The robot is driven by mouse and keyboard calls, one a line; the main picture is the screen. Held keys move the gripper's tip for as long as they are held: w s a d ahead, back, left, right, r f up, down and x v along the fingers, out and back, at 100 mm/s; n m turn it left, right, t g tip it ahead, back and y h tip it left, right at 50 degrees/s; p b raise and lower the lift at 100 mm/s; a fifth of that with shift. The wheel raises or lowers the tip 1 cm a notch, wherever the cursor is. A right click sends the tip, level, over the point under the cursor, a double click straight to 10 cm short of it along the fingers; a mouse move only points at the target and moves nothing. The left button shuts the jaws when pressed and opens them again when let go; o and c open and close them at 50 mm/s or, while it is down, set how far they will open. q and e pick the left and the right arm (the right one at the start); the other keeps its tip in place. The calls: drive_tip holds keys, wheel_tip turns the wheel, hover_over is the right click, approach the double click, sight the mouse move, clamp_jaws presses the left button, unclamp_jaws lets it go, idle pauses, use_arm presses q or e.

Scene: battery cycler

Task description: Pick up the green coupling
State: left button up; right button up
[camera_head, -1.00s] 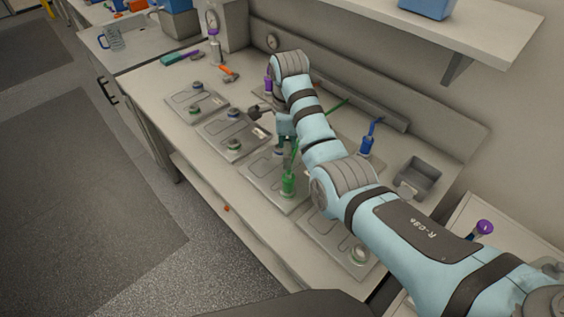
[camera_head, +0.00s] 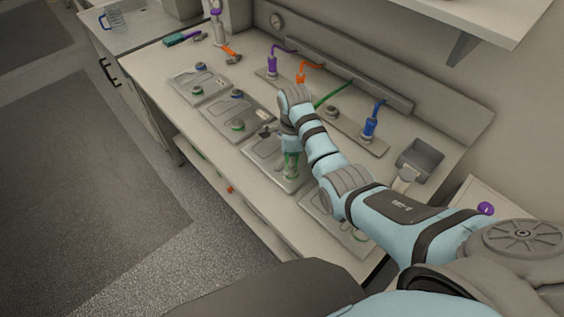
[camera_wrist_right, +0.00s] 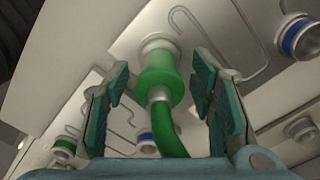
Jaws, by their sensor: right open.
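The green coupling (camera_wrist_right: 160,75) stands on a flat grey plate, with its pale ring end at a port on that plate. A green hose (camera_wrist_right: 168,128) curves away from its other end. My right gripper (camera_wrist_right: 161,90) is open, with one teal finger on each side of the coupling and visible gaps between. In the head view, the right gripper (camera_head: 290,158) reaches down at the coupling (camera_head: 290,172), whose body is partly covered by the fingers. My left gripper is in neither view.
Purple (camera_head: 272,65), orange (camera_head: 301,77) and blue (camera_head: 370,124) couplings stand along the rear strip. More grey plates (camera_head: 213,108) with round ports lie left and right. A grey bin (camera_head: 420,158) sits at the bench's right. The near bench edge is close.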

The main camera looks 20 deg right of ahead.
drive_tip(key=shift+f, duration=0.45)
clamp_jaws()
drive_tip(key=shift+r, duration=0.15)
